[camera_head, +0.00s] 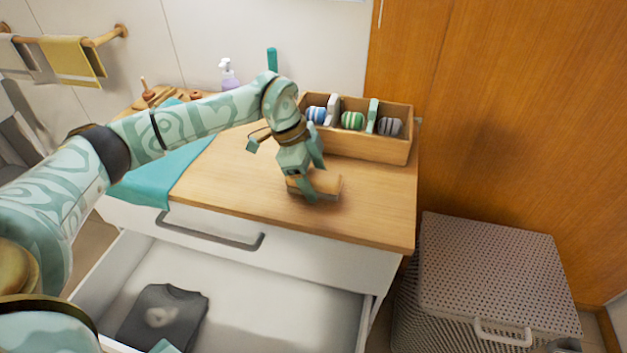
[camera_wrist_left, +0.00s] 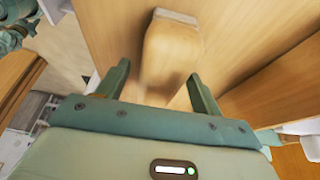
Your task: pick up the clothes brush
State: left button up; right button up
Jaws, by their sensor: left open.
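The clothes brush (camera_head: 327,186) is a wooden block lying on the wooden cart top, near its front right. In the left wrist view the brush (camera_wrist_left: 172,50) shows a rounded tan body with a pale edge at its far end. My left gripper (camera_head: 316,190) is open just over the brush, and partly hides it in the head view. In the left wrist view its two fingers (camera_wrist_left: 158,85) stand apart, with the brush ahead between them. I cannot tell whether they touch it. My right gripper is not clearly in view.
A wooden box (camera_head: 370,147) with striped rolls stands behind the brush. A teal cloth (camera_head: 180,170) hangs over the cart's left front. The drawer (camera_head: 270,318) below is open with a dark folded shirt (camera_head: 165,315). A wicker hamper (camera_head: 495,265) stands right.

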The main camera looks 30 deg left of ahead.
aim_at(321, 176)
pick_arm(q)
jog(key=shift+f, duration=0.1)
pick_arm(e)
jog(key=shift+r, duration=0.1)
pick_arm(q)
jog(key=c, duration=1.2)
jog(key=shift+c, duration=0.2)
